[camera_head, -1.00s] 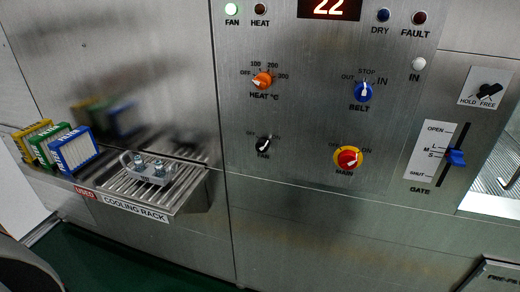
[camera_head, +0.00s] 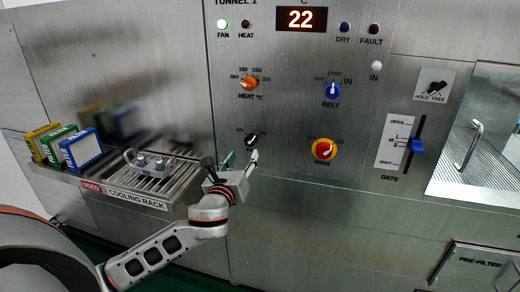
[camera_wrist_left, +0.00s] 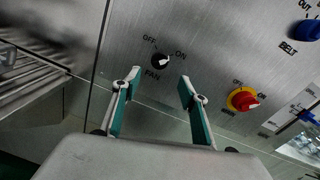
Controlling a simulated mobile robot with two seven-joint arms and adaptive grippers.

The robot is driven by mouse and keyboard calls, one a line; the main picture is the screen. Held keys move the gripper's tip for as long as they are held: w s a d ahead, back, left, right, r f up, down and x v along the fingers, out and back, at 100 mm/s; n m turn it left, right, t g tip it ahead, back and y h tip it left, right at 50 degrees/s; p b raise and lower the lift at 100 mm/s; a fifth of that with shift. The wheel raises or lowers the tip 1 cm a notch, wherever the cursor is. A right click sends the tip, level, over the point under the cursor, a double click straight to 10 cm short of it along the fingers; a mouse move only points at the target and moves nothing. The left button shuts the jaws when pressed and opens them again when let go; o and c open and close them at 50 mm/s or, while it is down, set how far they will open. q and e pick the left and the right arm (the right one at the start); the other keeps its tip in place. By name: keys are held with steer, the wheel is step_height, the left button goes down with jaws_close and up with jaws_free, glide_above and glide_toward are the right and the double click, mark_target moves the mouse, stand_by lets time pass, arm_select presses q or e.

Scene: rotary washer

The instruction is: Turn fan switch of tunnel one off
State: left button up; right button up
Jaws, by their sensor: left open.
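The black fan switch (camera_head: 251,140) is on the steel panel of tunnel 1. It also shows in the left wrist view (camera_wrist_left: 161,60), between the labels OFF and ON, its white pointer towards ON. My left gripper (camera_head: 232,160) is open and empty, just below and left of the switch in the head view. In the left wrist view its two fingers (camera_wrist_left: 159,77) stand apart, with the switch just beyond the gap between the tips. The FAN label is hidden behind the gripper in the head view. My right gripper is not seen.
The orange heat knob (camera_head: 250,83), blue belt knob (camera_head: 332,91) and red main switch (camera_head: 324,150) are near on the panel. The gate slider (camera_head: 417,146) is at right.

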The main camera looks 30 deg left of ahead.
mark_target(248, 143)
arm_select(q)
steer(key=x, duration=0.8)
steer(key=shift+a+r, duration=0.2)
steer(key=shift+r, duration=0.2)
steer(key=shift+c, duration=0.3)
steer(key=c, duration=1)
